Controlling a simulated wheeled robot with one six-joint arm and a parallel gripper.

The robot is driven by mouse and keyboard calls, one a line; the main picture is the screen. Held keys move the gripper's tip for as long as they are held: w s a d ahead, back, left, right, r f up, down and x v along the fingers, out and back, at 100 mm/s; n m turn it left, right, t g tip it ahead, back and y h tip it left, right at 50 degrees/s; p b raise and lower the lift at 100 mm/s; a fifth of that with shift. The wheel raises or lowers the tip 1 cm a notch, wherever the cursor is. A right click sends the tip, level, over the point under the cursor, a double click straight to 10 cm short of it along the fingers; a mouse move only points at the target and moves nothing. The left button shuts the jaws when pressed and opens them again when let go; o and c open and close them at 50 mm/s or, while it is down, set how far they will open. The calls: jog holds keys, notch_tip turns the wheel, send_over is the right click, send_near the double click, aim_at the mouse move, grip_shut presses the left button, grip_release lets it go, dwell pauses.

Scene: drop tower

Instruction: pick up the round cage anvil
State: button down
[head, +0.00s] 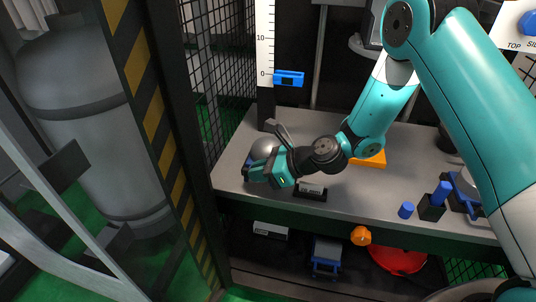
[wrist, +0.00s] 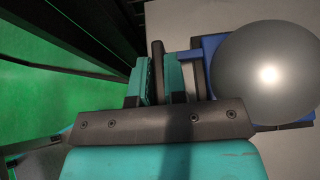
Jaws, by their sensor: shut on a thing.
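The round cage anvil shows as a grey metal ball on a blue base in the wrist view (wrist: 268,75), at the right beside my fingers. In the head view its grey dome (head: 264,147) shows behind my gripper, near the left end of the table, with a bit of blue low at its left. My gripper (head: 258,172) reaches left, low over the table edge. In the wrist view its teal fingers (wrist: 160,80) are close together, beside the blue part of the anvil. The fingers are shut on the anvil; the exact contact is mostly hidden.
The grey table (head: 390,205) carries an orange plate (head: 372,160), a dark labelled block (head: 311,190) just right of my gripper, and blue-topped pieces (head: 432,205) at the right. A black mesh frame and a yellow-striped post (head: 150,110) stand close at the left.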

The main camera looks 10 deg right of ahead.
jog(key=shift+r, duration=0.25)
